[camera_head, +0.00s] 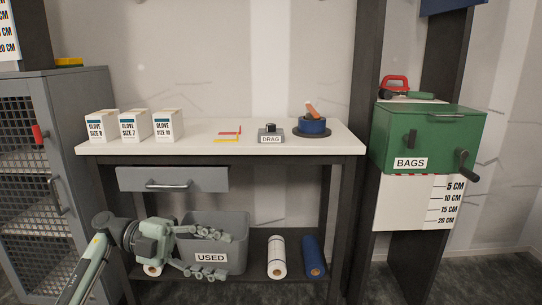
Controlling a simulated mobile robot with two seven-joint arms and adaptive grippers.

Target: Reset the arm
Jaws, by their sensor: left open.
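My left arm comes in from the lower left, bent at an elbow. My left gripper (212,253) is open, its two fingers spread one above the other and pointing right. It is in front of the grey bin labelled USED (240,225) and covers part of the bin's left side. I see nothing between the fingers. Whether the fingers touch the bin I cannot tell. My right gripper is not in view.
The white bench (200,146) carries glove boxes (134,126), coloured strips, a DRAG block (271,136) and a blue round item (312,126). A drawer (205,180) hangs below. Rolls (277,257) lie on the lower shelf. A mesh cabinet (60,170) stands left, a green BAGS box (425,135) right.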

